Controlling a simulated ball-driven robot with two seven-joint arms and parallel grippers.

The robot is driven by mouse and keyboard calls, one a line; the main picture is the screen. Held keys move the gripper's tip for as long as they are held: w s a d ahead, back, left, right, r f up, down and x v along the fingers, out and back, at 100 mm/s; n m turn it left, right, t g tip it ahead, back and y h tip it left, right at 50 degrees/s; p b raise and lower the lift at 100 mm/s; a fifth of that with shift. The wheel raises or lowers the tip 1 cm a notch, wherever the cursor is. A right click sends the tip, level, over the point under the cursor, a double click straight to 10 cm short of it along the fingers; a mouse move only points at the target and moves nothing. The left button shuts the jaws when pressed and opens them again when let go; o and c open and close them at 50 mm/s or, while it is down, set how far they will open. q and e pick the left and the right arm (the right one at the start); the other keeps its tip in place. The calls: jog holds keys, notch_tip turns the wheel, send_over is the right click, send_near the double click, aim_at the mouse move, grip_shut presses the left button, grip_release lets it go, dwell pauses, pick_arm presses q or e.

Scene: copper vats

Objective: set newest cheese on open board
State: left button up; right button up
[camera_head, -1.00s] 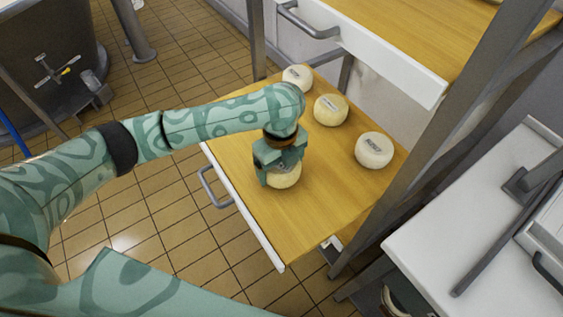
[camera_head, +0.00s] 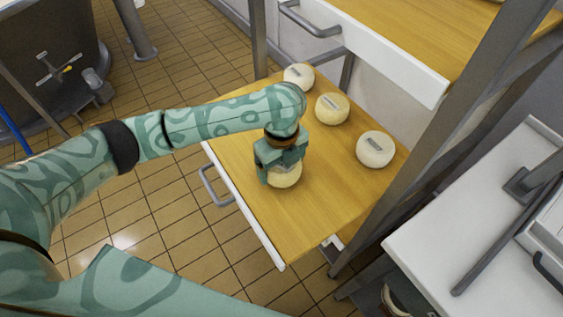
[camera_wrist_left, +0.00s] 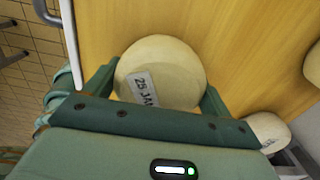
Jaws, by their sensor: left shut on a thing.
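The open board (camera_head: 310,215) is a pulled-out wooden shelf with a white front edge and a grey handle. My left gripper (camera_head: 284,174) is over its near part, shut on a round pale cheese (camera_head: 286,179). In the left wrist view this cheese (camera_wrist_left: 178,62) sits between the fingers, with a white label that seems to read "28-JAN", its end unclear. I cannot tell whether it touches the board. Three more labelled cheeses stand on the board: a far one (camera_head: 298,75), a middle one (camera_head: 332,108) and a near right one (camera_head: 375,149). Their labels are too small to read.
Another wooden board (camera_head: 420,35) with a white front is higher up at the upper right. A grey rack post (camera_head: 440,140) stands right of the open board. A white worktop (camera_head: 460,220) is at right, a dark vat (camera_head: 50,60) at upper left. The board's front end is clear.

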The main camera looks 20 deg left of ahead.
pick_arm(q)
jog(key=shift+f, duration=0.6)
pick_arm(e)
jog(key=shift+a, duration=0.15)
pick_arm(q)
jog(key=o, duration=1.1)
jog(key=shift+o, duration=0.2)
notch_tip(320, 180, up, 4)
jog(key=p, duration=0.4)
jog(key=shift+f, duration=0.15)
notch_tip(320, 180, up, 4)
jog(key=p, duration=0.4)
jog(key=shift+f, duration=0.25)
pick_arm(e)
notch_tip(320, 180, up, 8)
jog(key=w, duration=0.2)
jog(key=shift+r+t, duration=0.15)
jog(key=shift+t, duration=0.25)
pick_arm(q)
jog(key=shift+f, duration=0.1)
pick_arm(e)
jog(key=shift+w, duration=0.1)
